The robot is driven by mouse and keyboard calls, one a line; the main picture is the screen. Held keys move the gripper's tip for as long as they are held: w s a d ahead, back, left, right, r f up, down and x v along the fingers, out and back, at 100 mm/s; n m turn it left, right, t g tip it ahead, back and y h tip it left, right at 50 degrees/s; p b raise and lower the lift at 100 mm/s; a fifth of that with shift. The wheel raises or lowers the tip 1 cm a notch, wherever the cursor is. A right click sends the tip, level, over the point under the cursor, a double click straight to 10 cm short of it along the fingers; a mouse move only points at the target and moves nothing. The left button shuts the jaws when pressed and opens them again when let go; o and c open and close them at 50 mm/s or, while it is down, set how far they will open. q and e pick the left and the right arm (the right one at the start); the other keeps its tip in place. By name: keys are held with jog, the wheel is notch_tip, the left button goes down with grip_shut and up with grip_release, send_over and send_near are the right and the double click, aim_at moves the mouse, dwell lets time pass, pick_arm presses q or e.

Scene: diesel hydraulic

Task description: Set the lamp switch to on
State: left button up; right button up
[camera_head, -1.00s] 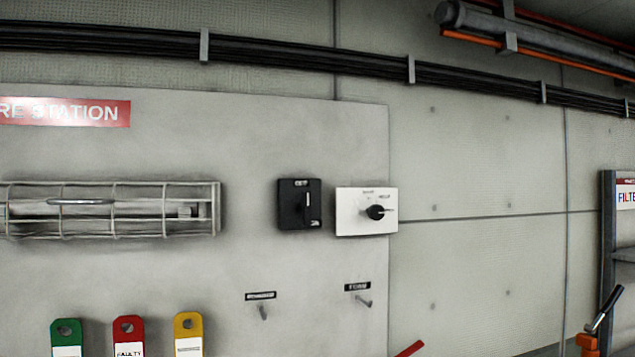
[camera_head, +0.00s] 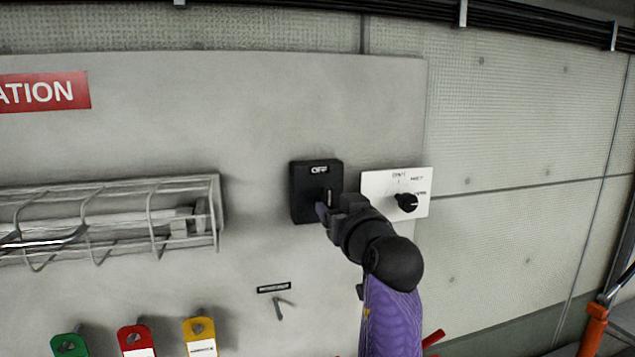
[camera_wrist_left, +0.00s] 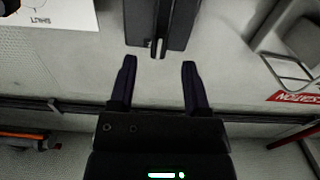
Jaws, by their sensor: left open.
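A black switch box (camera_head: 302,190) with a white label reading OFF and a pale upright lever is mounted on the grey panel. I take it as the lamp switch; it also shows in the left wrist view (camera_wrist_left: 180,22). My left gripper (camera_head: 325,209) is at the lower right of the box in the head view and hides part of its front. In the left wrist view my left gripper (camera_wrist_left: 157,78) is open and empty, its fingertips just short of the box, with the pale lever end roughly between them. Contact cannot be told. My right gripper is not in view.
A white plate (camera_head: 418,182) with a black rotary knob (camera_head: 406,202) is close right of the box. A wire-caged lamp fixture (camera_head: 110,220) is at left. Green (camera_head: 70,346), red (camera_head: 135,340) and yellow (camera_head: 200,335) tags hang below. A hook (camera_head: 279,308) sticks out under the box.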

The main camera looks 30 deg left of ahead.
aim_at(330, 199)
pick_arm(q)
jog(key=shift+w+a+r+p, duration=0.25)
jog(key=shift+w+a+p, duration=0.15)
jog(key=shift+w+a, duration=0.1)
jog(key=shift+w+a+r+p, duration=0.2)
jog(key=shift+w+a+p, duration=0.2)
jog(key=shift+a, duration=0.1)
jog(key=x, duration=0.2)
jog(key=p+x, duration=0.1)
jog(key=x, duration=0.1)
jog(key=shift+f, duration=0.35)
jog(key=shift+w+a, duration=0.2)
jog(key=shift+a, duration=0.1)
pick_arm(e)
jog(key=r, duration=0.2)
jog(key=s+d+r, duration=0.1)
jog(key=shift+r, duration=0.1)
pick_arm(q)
jog(key=shift+w+a+f, duration=0.1)
grip_shut()
